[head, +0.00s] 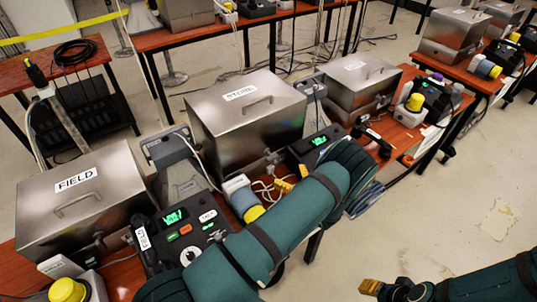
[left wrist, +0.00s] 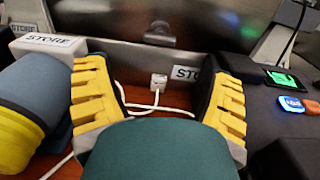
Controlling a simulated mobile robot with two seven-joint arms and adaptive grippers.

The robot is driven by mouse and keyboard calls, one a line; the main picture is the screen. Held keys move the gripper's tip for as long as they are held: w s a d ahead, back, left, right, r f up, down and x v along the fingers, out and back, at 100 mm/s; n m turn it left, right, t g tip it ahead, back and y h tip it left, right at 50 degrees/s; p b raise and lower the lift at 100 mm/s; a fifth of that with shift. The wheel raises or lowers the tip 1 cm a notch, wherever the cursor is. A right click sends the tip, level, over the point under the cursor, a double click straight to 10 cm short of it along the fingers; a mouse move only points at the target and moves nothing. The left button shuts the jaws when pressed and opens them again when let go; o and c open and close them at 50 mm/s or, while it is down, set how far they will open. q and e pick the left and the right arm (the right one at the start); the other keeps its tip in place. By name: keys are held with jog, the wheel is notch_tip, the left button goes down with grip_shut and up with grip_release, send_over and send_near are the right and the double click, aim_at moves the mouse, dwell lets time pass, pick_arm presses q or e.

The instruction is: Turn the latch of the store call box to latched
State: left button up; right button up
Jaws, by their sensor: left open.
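The store call box (head: 245,118) is a steel box with a handle and a STORE label on its lid. Its latch (head: 272,157) is a small metal piece low on its front; in the left wrist view the latch (left wrist: 160,34) is dark and blurred, so its setting cannot be told. My left gripper (head: 293,180) is in front of the box. In the left wrist view its yellow-padded fingers (left wrist: 160,100) are spread apart with nothing held, below the latch in the picture.
A white plug (left wrist: 158,82) with a cable shows between my left fingers. The FIELD box (head: 75,205) is at left, another steel box (head: 362,82) at right.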

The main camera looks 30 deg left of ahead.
aim_at(273, 160)
pick_arm(q)
jog(key=x, duration=1.1)
jog(key=shift+a, duration=0.25)
jog(key=c, duration=1.2)
